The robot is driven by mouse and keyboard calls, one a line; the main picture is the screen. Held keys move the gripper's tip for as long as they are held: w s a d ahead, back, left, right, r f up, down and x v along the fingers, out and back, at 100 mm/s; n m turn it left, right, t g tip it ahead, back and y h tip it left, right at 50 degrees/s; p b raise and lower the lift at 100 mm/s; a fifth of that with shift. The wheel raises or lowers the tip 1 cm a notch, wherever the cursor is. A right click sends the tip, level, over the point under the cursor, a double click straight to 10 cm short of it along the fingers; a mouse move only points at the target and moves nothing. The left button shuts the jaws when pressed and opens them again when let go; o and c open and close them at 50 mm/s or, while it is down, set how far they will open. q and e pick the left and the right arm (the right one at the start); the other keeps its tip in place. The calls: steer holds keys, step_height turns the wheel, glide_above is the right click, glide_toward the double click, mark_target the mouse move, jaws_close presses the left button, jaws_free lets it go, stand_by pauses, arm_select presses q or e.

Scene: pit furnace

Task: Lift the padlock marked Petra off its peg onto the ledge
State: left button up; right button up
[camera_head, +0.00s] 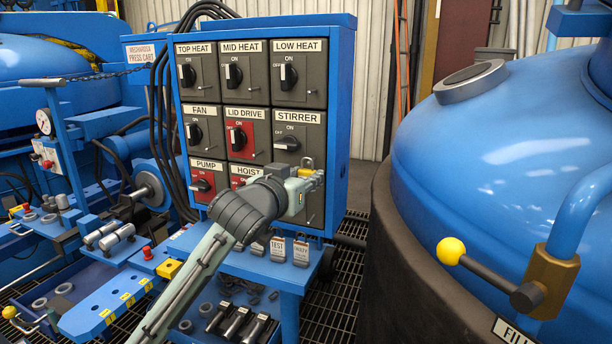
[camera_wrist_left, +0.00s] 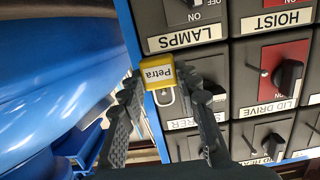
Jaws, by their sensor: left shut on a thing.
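The yellow padlock (camera_wrist_left: 158,73) with a white label reading Petra is between the fingers of my left gripper (camera_wrist_left: 163,92) in the left wrist view, where it appears upside down. Its shackle lies in front of the STIRRER panel, near that panel's peg. I cannot tell whether the shackle is still around the peg. In the head view the padlock (camera_head: 306,163) shows as a small yellow block by my left gripper (camera_head: 304,182), which is shut on it. The gripper covers much of the LAMPS panel. The blue ledge (camera_head: 250,266) is below the cabinet. My right gripper is not in view.
The blue switch cabinet (camera_head: 342,110) carries panels with knobs and pegs. Several grey tagged padlocks (camera_head: 301,252) hang or stand along the ledge below it. A large blue vessel (camera_head: 480,150) with a yellow-knobbed lever (camera_head: 451,251) stands to the right. Tools lie on the lower shelf.

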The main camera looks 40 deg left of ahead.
arm_select(q)
steer(key=shift+f+v, duration=0.15)
steer(key=shift+v, duration=0.7)
steer(key=shift+f+v, duration=0.1)
steer(key=shift+v, duration=0.75)
steer(key=shift+s+d, duration=0.15)
steer(key=shift+s, duration=0.15)
